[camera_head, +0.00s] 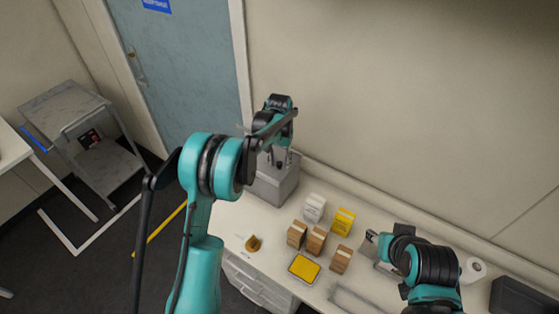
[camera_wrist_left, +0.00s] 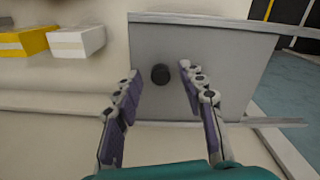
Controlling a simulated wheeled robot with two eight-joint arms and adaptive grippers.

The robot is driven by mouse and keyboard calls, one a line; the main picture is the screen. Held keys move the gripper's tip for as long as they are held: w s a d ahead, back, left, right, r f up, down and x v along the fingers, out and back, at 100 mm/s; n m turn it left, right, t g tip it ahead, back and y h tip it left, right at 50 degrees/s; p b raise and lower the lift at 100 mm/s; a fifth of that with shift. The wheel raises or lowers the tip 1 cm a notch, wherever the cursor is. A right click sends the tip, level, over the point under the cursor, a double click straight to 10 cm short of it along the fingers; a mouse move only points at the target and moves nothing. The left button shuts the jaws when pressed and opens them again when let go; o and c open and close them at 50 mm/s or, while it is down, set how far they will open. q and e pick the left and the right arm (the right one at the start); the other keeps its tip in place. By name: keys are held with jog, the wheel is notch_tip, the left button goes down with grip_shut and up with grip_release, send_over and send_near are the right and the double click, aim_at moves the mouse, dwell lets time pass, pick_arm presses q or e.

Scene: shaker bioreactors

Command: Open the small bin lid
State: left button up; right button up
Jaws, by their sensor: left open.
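The small bin (camera_head: 268,190) is a grey box at the back of the counter, against the wall. Its flat grey lid (camera_wrist_left: 220,60) fills the middle of the left wrist view and carries a round black knob (camera_wrist_left: 160,74). My left gripper (camera_head: 279,160) is above the bin in the head view. In the left wrist view its two fingers (camera_wrist_left: 159,72) are open, one on each side of the knob, with a gap on both sides. My right gripper (camera_head: 371,238) is at the lower right, over the counter; its fingers are too small to read.
On the counter (camera_head: 230,218) are several brown boxes (camera_head: 316,238), a white box (camera_head: 314,207), a yellow box (camera_head: 343,220), a yellow tray (camera_head: 304,268) and a small amber object (camera_head: 253,243). A paper roll (camera_head: 474,269) stands at right. The wall is close behind the bin.

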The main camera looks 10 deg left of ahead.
pick_arm(q)
jog(key=shift+f, duration=0.25)
grip_shut()
jog(key=w+a+b, duration=0.1)
jog(key=w+a, duration=0.2)
jog(key=a, duration=0.4)
jog(key=w+a+b, duration=0.1)
jog(key=w+a, duration=0.1)
jog(key=a, duration=0.5)
jog(key=shift+w+a+b, duration=0.2)
jog(key=shift+w+b, duration=0.15)
jog(key=shift+w, duration=0.05)
grip_release()
